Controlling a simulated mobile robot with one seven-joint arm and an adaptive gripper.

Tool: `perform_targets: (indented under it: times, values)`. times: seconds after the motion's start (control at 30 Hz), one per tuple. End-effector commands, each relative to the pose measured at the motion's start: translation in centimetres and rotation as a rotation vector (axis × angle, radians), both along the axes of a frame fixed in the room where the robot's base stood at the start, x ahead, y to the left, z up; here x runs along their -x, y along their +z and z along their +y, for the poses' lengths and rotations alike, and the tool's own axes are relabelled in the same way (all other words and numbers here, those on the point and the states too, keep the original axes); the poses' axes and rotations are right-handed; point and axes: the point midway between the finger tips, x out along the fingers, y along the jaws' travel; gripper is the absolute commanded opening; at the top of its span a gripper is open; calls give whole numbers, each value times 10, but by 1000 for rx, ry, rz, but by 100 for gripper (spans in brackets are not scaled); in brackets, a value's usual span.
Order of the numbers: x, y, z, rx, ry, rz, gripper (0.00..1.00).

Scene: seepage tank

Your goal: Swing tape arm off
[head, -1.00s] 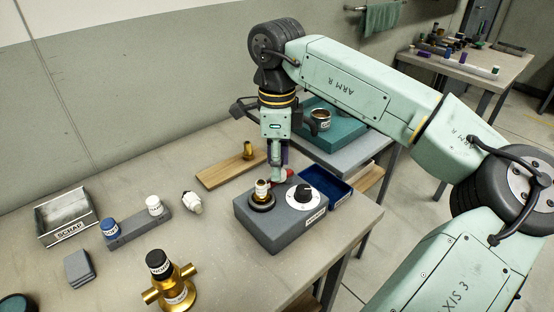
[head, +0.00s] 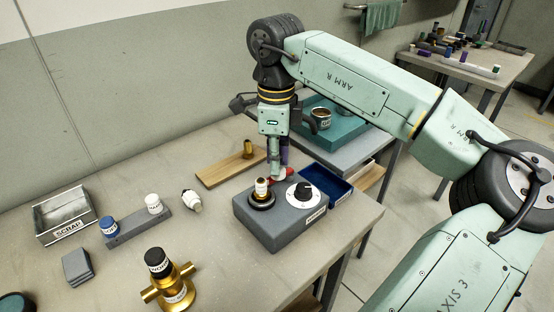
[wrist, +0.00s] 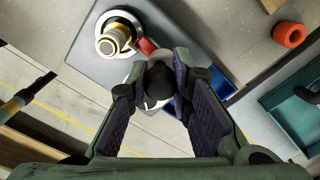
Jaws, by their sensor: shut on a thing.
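My gripper (head: 279,170) is low behind the grey box (head: 281,221), pointing down. In the wrist view, its purple-padded fingers (wrist: 163,63) converge. A red piece, seemingly the tape arm (head: 276,178), is at the fingertips, and I take it as what they are shut on; it also shows in the wrist view (wrist: 147,47). The fingers hide most of the grip. A brass fitting with a white band (head: 262,187) stands upright in a black ring on the box. Beside it is a black knob (head: 304,190) on a white dial.
A blue bin (head: 338,190) is right of the box. A wooden board (head: 225,170) with a brass piece lies behind. A scrap tray (head: 66,216), a bottle rack (head: 135,228), a white fitting (head: 191,200) and a brass valve (head: 169,280) occupy the left and front.

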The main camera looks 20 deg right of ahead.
Motion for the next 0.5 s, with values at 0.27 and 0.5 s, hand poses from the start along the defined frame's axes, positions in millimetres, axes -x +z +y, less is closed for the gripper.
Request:
perform_targets:
  times: [0.27,0.5]
  values:
    - [-8,-3,1,2,-205,-2,0]
    - [-16,-2,0,2,-425,-3,0]
